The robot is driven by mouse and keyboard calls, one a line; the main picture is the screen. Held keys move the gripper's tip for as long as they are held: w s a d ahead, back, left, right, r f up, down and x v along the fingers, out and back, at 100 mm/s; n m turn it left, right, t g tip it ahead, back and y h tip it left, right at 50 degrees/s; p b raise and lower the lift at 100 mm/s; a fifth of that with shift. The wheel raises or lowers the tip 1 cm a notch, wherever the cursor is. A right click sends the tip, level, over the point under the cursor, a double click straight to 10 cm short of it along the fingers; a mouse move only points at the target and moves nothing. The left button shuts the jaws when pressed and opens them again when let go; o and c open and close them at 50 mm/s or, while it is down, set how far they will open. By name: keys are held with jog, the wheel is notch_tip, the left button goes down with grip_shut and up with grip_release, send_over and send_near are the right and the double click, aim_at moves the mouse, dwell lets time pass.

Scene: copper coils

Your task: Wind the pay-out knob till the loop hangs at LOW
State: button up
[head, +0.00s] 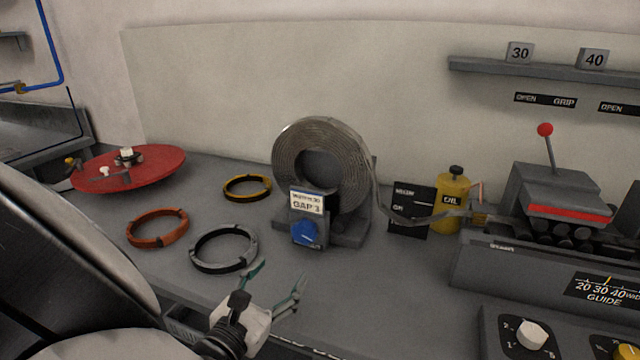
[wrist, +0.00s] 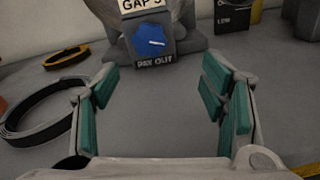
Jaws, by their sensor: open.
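The blue pay-out knob (head: 305,233) sits on a small grey box in front of the big strip coil (head: 290,165), under a white label reading GAP. In the wrist view the knob (wrist: 149,41) shows a white pointer line, with PAY OUT written below it. The strip (head: 400,217) leaves the coil, sags in a loop before a black marked board (head: 408,210), and runs to the machine on the right.
Grey, black-yellow and copper rings (head: 158,243) lie on the bench left of the knob. A red turntable (head: 155,170) is further left. A yellow oil can (head: 452,203) stands behind the strip. A control box with a white dial (head: 532,335) is front right. Bench before the knob is clear.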

aim_at(302, 236)
jog(key=shift+a+f+n+y, duration=0.3)
jog(key=shift+a+n, duration=0.1)
jog(key=shift+a, duration=0.15)
jog(key=shift+w+t, duration=0.2)
jog(key=shift+t, duration=0.1)
jog(key=b+x, duration=0.1)
jog(key=x, duration=1.2)
jog(key=shift+w+f, duration=0.1)
jog(key=shift+w, duration=0.15)
jog(key=shift+c, duration=0.2)
jog(key=c, duration=1.1)
